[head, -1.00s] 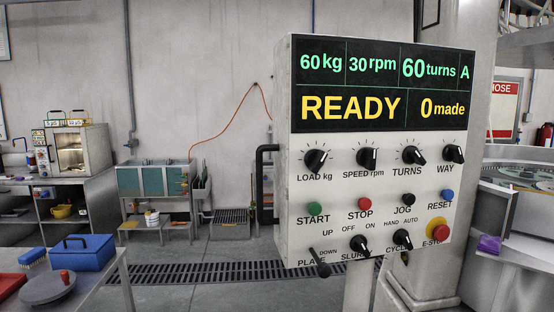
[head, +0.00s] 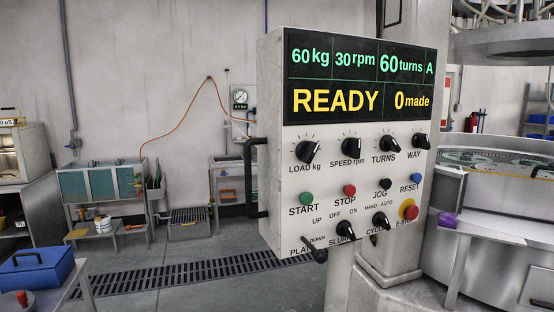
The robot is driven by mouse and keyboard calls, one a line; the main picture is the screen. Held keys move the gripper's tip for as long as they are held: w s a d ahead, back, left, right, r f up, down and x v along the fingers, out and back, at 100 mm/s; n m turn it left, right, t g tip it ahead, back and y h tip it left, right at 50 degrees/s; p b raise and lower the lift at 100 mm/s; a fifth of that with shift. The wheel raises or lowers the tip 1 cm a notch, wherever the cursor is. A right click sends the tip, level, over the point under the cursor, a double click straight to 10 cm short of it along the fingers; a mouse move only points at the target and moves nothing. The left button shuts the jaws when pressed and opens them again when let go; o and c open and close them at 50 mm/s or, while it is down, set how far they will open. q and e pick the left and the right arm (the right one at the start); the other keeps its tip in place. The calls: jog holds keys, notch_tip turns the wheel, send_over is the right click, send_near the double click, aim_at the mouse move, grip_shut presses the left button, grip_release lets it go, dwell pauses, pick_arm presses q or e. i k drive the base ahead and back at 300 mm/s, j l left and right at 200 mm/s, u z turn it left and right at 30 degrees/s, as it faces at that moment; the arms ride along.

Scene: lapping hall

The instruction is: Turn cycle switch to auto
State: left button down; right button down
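The cycle switch (head: 380,220) is a small black knob low on the right of the white control panel (head: 272,160) in the head view. HAND and AUTO are printed above it, and its CYCLE label is partly covered. I cannot tell surely which word its pointer faces. The panel's display (head: 355,75) reads READY, 0 made, 60 kg, 30 rpm, 60 turns and A. Neither of my grippers is in view.
The slurry knob (head: 345,230), plate lever (head: 318,250) and red-and-yellow E-stop (head: 409,210) are near the switch. A black handle (head: 252,178) juts from the panel's left side. A round lapping machine (head: 500,165) stands right. A blue toolbox (head: 37,268) is at lower left.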

aim_at(379, 219)
jog(key=i+l, duration=0.1)
jog(key=l, duration=1.5)
jog(key=i+l, duration=0.15)
jog(key=l, duration=0.65)
